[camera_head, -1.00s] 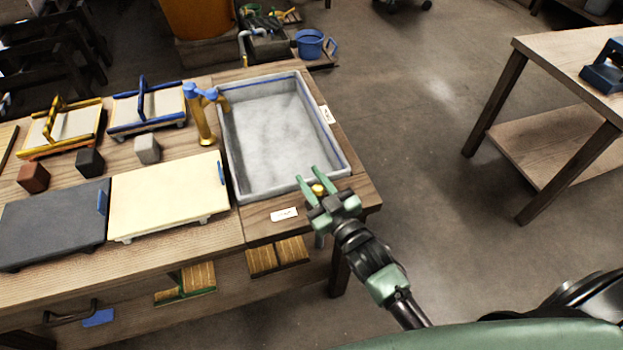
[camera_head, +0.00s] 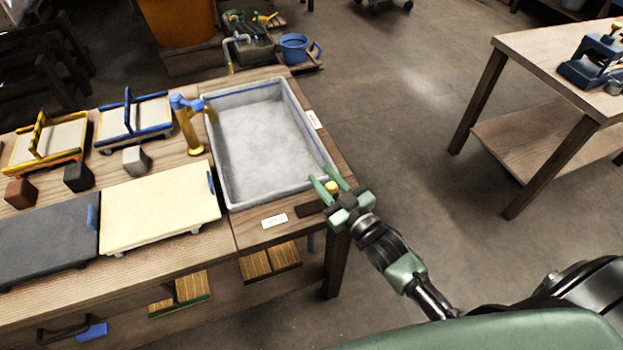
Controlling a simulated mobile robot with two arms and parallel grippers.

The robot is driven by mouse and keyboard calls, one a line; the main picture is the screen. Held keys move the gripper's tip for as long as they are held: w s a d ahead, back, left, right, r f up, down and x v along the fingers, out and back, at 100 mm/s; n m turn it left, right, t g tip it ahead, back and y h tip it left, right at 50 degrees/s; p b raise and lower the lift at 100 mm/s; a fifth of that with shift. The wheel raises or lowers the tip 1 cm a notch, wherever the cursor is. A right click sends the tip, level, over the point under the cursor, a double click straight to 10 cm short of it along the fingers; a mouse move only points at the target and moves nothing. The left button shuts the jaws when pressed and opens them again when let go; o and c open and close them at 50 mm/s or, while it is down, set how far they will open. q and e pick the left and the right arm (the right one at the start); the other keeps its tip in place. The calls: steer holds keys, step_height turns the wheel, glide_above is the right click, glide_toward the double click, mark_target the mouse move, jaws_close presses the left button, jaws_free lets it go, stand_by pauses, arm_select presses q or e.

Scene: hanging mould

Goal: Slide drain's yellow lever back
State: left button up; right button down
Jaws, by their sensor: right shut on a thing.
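The drain's yellow lever (camera_head: 331,187) shows as a small round knob at the near right corner of the grey sink basin (camera_head: 216,160). My right gripper (camera_head: 329,181) has its green fingers on both sides of the knob and is shut on it. A dark slot (camera_head: 309,209) shows in the wood just left of the gripper. The lower part of the lever is hidden by the gripper. The drain itself cannot be made out in the basin. My left gripper is not in view.
A yellow tap (camera_head: 188,132) with a blue top stands left of the basin. A cream board (camera_head: 158,205) and a dark grey board (camera_head: 45,245) lie further left. The floor to the right is clear up to another table (camera_head: 550,60).

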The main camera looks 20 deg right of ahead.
steer(key=shift+d+f, duration=0.15)
steer(key=shift+f, duration=0.05)
steer(key=c, duration=1.4)
jaws_free()
steer(key=o, duration=0.3)
steer(key=shift+s+d, duration=0.15)
steer(key=shift+d+r, duration=0.1)
steer(key=shift+s, duration=0.1)
steer(key=b+v, duration=0.1)
steer(key=v, duration=0.5)
steer(key=shift+s, duration=0.2)
steer(key=shift+s+d, duration=0.2)
steer(key=shift+s, duration=0.4)
steer(key=shift+s, duration=0.1)
